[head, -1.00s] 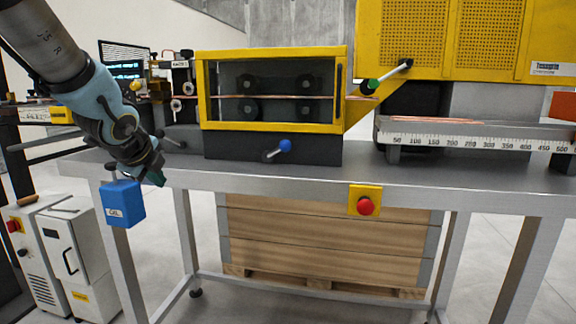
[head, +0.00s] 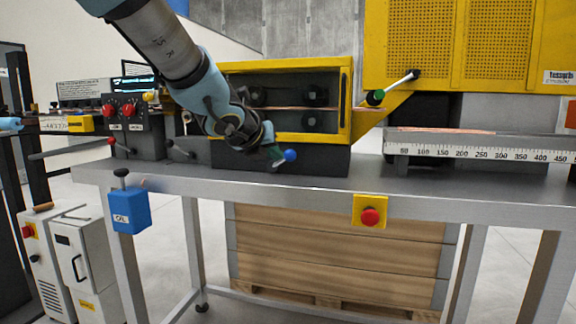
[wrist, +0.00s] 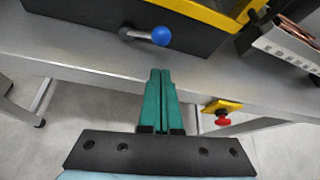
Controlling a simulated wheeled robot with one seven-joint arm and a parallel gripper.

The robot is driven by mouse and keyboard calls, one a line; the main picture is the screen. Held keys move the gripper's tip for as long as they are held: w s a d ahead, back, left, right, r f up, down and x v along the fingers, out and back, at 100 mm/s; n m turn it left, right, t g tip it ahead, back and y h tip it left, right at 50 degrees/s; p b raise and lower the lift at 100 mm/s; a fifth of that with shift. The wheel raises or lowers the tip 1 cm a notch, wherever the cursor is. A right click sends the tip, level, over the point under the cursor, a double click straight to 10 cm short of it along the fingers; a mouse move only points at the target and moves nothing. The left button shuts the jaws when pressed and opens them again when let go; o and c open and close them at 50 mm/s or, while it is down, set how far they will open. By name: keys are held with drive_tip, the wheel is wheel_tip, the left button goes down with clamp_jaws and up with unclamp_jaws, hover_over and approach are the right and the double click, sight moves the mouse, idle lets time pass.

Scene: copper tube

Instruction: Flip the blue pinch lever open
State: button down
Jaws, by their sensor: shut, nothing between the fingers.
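The blue pinch lever shows as a blue ball knob (head: 290,155) on a short metal rod at the front of the dark base below the yellow-framed roller box. It also shows in the wrist view (wrist: 161,36), with its rod running left from the ball. My gripper (head: 277,157) is just left of the ball in the head view and hides most of the rod. In the wrist view my gripper (wrist: 160,73) has its green fingers together and empty. The fingertips lie below the ball in that picture, apart from it.
The yellow-framed roller box (head: 352,100) stands behind the lever. A red stop button (head: 370,216) sits on the bench's front edge. A blue box (head: 130,212) hangs at the bench's left end. A green-ended lever (head: 376,97) stands to the right. The bench top (head: 310,186) before the lever is clear.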

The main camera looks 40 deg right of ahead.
sight(282, 161)
drive_tip(key=p+x, duration=0.2)
drive_tip(key=x, duration=0.8)
drive_tip(key=shift+w, duration=0.1)
drive_tip(key=shift+r+p, duration=0.15)
drive_tip(key=shift+p, duration=0.25)
drive_tip(key=shift+r, duration=0.1)
